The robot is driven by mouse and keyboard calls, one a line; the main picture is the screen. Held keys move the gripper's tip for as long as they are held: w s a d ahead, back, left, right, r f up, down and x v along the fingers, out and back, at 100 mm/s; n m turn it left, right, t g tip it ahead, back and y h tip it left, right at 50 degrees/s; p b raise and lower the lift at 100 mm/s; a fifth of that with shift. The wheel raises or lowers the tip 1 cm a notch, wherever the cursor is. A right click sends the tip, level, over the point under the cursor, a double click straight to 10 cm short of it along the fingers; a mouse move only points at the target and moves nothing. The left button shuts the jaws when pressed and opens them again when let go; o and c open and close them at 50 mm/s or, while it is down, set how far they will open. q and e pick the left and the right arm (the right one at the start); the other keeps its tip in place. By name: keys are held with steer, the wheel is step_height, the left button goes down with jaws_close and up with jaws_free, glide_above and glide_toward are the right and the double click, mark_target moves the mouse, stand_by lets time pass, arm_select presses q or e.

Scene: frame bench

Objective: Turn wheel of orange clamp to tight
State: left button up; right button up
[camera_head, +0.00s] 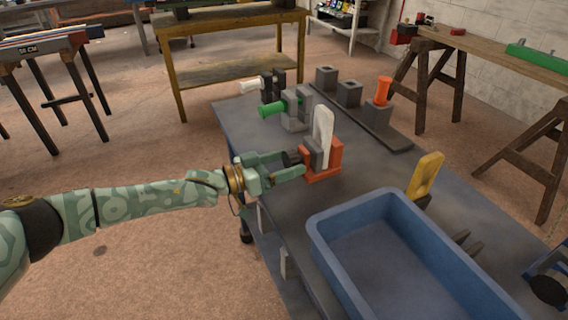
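The orange clamp (324,174) stands on the grey bench top, with a grey block (315,152) and an upright white piece (323,124) in it. Its dark wheel (293,157) faces left, towards my arm. My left gripper (291,165) reaches in from the left, its two green fingers apart with the wheel between them. Whether the fingers press on the wheel is too small to tell. The fingers partly hide the wheel. My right gripper is not in view.
Behind the clamp stand a grey clamp with a green handle (272,109) and a dark clamp with a white handle (250,86). A dark rack (378,121) holds an orange piece. A blue tray (322,243) and a yellow upright piece (427,172) are nearer. Bare bench lies around the clamp.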

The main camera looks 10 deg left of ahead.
arm_select(q)
steer(key=c, duration=0.9)
steer(key=shift+c, duration=0.2)
steer(key=shift+m, duration=0.4)
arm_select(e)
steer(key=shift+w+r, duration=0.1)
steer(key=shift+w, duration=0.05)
arm_select(q)
steer(key=m+p, duration=0.1)
steer(key=m, duration=0.1)
steer(key=shift+m, duration=0.4)
steer(key=shift+m+p, duration=0.45)
steer(key=shift+m, duration=1.15)
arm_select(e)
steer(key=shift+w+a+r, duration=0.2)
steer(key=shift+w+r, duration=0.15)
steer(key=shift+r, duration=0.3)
arm_select(q)
steer(key=shift+f, duration=0.1)
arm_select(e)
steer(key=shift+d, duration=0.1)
arm_select(q)
steer(key=o, duration=1)
